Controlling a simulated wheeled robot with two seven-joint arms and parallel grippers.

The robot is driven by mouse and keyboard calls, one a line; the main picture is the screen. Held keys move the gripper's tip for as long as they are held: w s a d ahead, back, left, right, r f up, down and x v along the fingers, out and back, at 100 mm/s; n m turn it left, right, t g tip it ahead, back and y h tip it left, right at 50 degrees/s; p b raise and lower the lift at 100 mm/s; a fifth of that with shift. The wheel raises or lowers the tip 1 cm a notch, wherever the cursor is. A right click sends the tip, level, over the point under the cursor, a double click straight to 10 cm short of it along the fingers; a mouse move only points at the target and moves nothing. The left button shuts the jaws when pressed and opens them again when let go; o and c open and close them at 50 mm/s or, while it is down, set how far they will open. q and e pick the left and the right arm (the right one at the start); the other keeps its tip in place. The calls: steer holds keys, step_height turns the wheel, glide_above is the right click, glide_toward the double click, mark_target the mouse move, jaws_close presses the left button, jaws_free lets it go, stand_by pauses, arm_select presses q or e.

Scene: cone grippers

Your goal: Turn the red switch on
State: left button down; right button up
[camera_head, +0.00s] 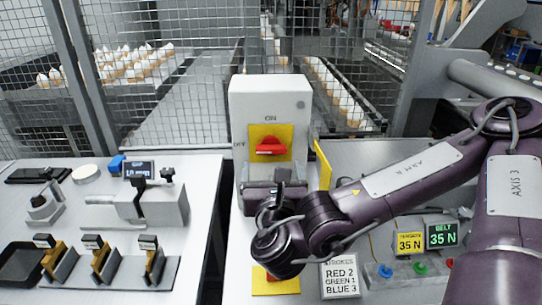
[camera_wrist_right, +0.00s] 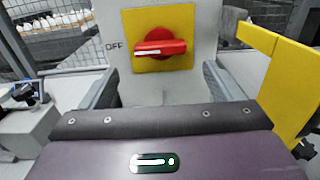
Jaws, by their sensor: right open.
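The red switch (camera_head: 270,147) has a knob on a yellow plate (camera_head: 286,131) on the front of a light grey box (camera_head: 241,104). Its handle lies horizontal, with its white-marked end toward the OFF label at the left; ON is printed above the plate. It also shows in the right wrist view (camera_wrist_right: 160,48), centred and facing me. My right gripper (camera_head: 275,184) is just in front of and below the switch. Its two fingers (camera_wrist_right: 163,88) are spread apart in the wrist view, below the handle and not touching it. My left gripper is out of view.
A yellow bracket (camera_wrist_right: 277,75) stands right of the box. A white table (camera_head: 205,215) with fixtures is at left. A red, green and blue button panel (camera_head: 405,283) and displays (camera_head: 442,235) are at right. Wire fencing (camera_head: 170,90) stands behind.

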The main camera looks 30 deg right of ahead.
mark_target(272, 154)
steer(key=x, duration=0.6)
steer(key=shift+s+r, duration=0.1)
steer(key=shift+c, duration=0.2)
steer(key=c, duration=0.9)
